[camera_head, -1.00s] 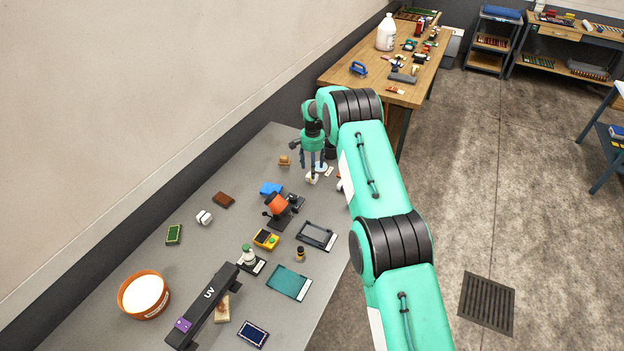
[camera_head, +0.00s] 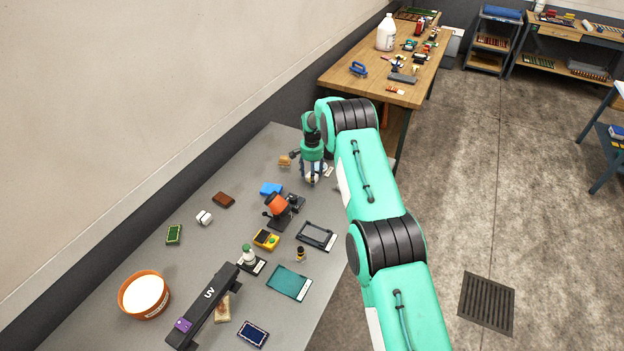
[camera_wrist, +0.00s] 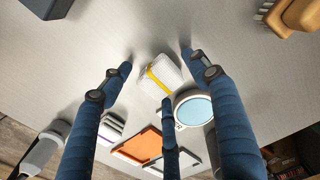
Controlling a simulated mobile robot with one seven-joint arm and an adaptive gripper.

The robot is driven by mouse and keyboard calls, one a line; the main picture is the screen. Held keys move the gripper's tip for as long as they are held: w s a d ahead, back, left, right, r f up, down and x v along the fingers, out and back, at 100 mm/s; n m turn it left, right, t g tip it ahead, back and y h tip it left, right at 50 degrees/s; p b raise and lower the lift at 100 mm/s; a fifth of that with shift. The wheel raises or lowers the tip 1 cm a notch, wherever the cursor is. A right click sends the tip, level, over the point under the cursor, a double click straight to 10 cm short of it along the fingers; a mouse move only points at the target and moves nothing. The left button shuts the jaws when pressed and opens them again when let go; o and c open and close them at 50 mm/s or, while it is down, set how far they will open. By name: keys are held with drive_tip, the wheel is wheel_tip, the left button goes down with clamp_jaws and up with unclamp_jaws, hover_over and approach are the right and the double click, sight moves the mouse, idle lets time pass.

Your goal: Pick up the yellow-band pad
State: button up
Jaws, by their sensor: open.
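The yellow-band pad (camera_wrist: 170,70) is a small white block with a yellow band around it. In the wrist view it lies on the grey table between the spread blue fingers of my gripper (camera_wrist: 160,68). The fingers are open, with one on each side of it and a third on its near side; I cannot tell whether any touches it. In the head view my gripper (camera_head: 312,179) points down at the table's far end, and the pad shows only as a small white patch partly hidden by the fingers.
A round blue-faced disc (camera_wrist: 194,109) lies close beside the pad. An orange panel (camera_wrist: 139,146) lies near the table edge. A tan brush (camera_wrist: 290,16) is at the upper right.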

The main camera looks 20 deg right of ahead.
drive_tip(key=shift+f, duration=0.2)
drive_tip(key=shift+c, duration=0.2)
drive_tip(key=c, duration=1)
